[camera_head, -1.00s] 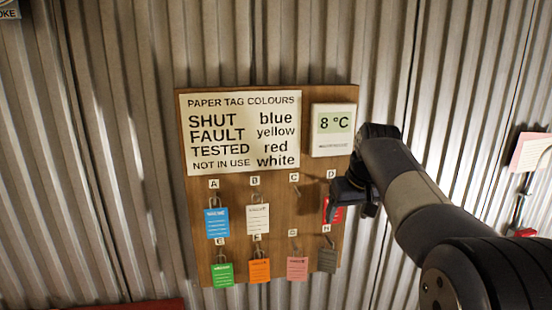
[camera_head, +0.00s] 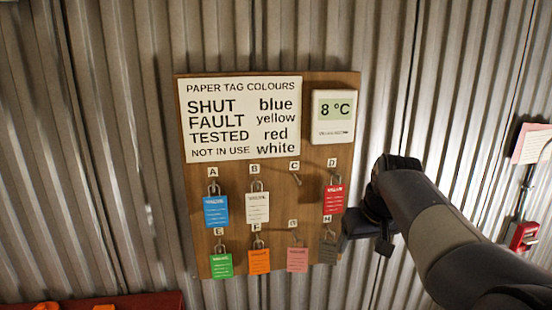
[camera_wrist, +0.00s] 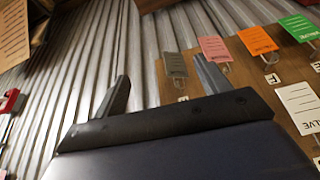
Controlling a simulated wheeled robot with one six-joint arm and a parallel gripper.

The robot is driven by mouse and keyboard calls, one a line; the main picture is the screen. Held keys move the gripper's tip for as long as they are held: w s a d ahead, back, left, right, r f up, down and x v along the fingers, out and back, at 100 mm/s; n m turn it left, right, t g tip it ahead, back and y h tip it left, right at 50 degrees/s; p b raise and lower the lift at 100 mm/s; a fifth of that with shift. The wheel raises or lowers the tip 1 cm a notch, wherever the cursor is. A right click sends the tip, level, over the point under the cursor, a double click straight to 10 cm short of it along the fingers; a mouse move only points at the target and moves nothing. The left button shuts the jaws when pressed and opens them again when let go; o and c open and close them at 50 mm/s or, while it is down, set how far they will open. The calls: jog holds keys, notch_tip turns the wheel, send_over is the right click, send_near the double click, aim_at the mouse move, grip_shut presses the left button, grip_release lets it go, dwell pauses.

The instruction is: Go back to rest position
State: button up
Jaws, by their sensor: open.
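My gripper (camera_head: 368,228) is open and empty, just right of the wooden board's lower right edge. In the wrist view my two fingers (camera_wrist: 162,85) stand apart with nothing between them, corrugated wall and the board's edge beyond. The red padlock tag (camera_head: 333,200) hangs under D, clear of my gripper. The grey tag (camera_head: 327,252) hangs under H, close to my fingers in the head view; I cannot tell the gap. Blue (camera_head: 215,211), white (camera_head: 258,207), green (camera_head: 221,265), orange (camera_head: 259,261) and pink (camera_head: 297,260) tags hang on the other hooks. Hook C (camera_head: 296,179) is bare.
The wooden board (camera_head: 345,160) carries a colour sign (camera_head: 240,120) and an 8 °C display (camera_head: 333,117). A pink card (camera_head: 533,144) and a red fitting (camera_head: 523,237) are at the far right. A red surface (camera_head: 130,302) shows at bottom left. Corrugated wall surrounds the board.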

notch_tip(320, 180, down, 19)
jog(key=w+a+m, duration=0.1)
jog(key=w, duration=0.1)
jog(key=shift+w+a+r+h, duration=0.15)
jog(key=shift+h, duration=0.15)
